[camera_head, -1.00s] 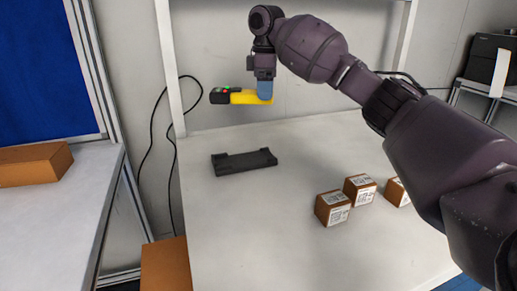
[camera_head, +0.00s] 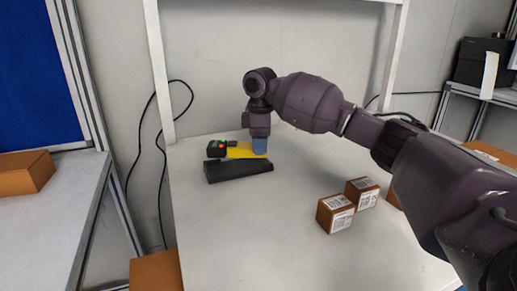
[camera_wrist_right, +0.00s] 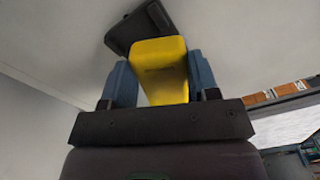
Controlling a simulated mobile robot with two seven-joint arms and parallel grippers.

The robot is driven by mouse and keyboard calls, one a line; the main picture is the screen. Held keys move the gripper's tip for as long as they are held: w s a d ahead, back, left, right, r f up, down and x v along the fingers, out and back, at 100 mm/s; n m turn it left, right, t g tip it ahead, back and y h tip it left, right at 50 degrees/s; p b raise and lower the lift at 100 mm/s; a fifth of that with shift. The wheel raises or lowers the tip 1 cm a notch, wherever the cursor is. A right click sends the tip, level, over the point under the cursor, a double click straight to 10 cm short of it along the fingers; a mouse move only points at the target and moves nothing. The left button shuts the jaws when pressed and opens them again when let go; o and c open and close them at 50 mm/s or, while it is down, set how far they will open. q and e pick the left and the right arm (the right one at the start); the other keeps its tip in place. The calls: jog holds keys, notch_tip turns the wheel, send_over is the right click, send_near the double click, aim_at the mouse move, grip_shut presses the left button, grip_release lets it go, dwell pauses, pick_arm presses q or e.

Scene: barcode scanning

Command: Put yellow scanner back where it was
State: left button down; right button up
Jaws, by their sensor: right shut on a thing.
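The yellow scanner (camera_head: 240,150) with its black head lies roughly level in my right gripper (camera_head: 259,148). In the right wrist view the blue fingers (camera_wrist_right: 158,82) close on both sides of the yellow handle (camera_wrist_right: 160,62), and the black head is beyond it. The black cradle (camera_head: 238,171) rests on the white table. In the head view the scanner appears just behind and above the cradle, overlapping its back edge; I cannot tell whether they touch. My left gripper is not in view.
Small brown labelled boxes (camera_head: 335,213) stand on the right of the white table (camera_head: 260,240), below my right arm. A black cable (camera_head: 162,150) hangs by the frame post at left. A side table (camera_head: 50,220) carries a brown box (camera_head: 25,173). The table front is clear.

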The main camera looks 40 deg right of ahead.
jog(key=shift+f, duration=0.7)
jog(key=shift+r, duration=0.1)
jog(key=shift+f, duration=0.4)
jog(key=o, duration=1)
jog(key=shift+f, duration=0.1)
jog(key=shift+o, duration=0.2)
